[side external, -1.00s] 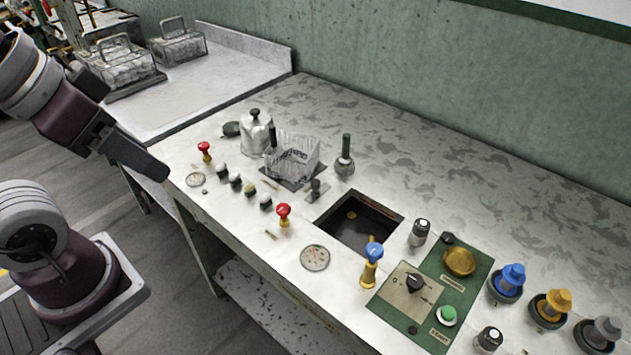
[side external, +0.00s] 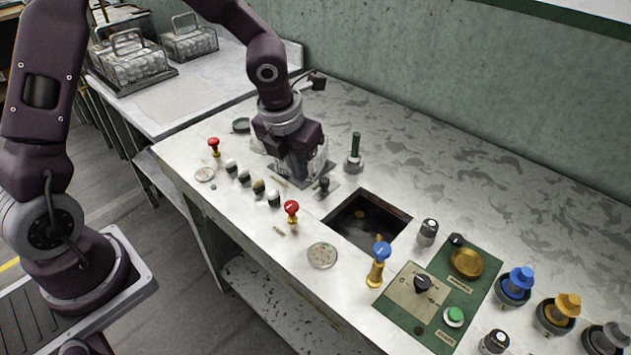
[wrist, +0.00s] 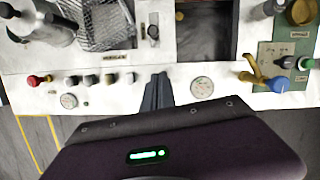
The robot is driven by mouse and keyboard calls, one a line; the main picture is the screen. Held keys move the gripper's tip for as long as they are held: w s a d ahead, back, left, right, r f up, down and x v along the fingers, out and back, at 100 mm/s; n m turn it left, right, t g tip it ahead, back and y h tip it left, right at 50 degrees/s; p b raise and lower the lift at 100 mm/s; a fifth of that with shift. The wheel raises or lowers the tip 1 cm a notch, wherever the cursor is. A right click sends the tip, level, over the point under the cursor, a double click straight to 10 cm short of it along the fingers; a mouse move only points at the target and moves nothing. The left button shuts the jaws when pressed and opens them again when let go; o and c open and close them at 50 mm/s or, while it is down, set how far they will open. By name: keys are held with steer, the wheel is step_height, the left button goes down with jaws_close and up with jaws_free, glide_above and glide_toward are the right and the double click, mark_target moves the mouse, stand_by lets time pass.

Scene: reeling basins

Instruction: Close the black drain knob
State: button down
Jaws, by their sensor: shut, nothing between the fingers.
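Several black knobs are in view and I cannot read which is the drain knob. One small black knob (side external: 324,184) stands on a metal plate just left of the sunken basin (side external: 364,222); the same knob shows in the wrist view (wrist: 153,32). A black rotary knob (side external: 422,283) sits on the green panel (side external: 470,290). My gripper (wrist: 157,90) is shut and empty, with its fingers over the front part of the counter in the wrist view. In the side view my wrist is over the counter left of the small black knob, and the fingertips are hard to make out.
A row of small knobs (wrist: 92,79) and a red knob (side external: 291,208) line the counter's front. A blue-topped yellow valve (side external: 378,264) and a green-handled post (side external: 355,152) stand near the basin. A wire basket (wrist: 105,22) is behind the row.

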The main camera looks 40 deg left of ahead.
mark_target(324, 186)
steer(key=x, duration=1)
steer(key=shift+s, duration=0.1)
steer(key=w, duration=0.3)
steer(key=shift+w+a+r, duration=0.2)
steer(key=shift+w+a, duration=0.05)
steer(key=shift+a, duration=0.1)
steer(key=shift+w, duration=0.3)
steer(key=shift+w+r, duration=0.15)
steer(key=shift+w, duration=2.1)
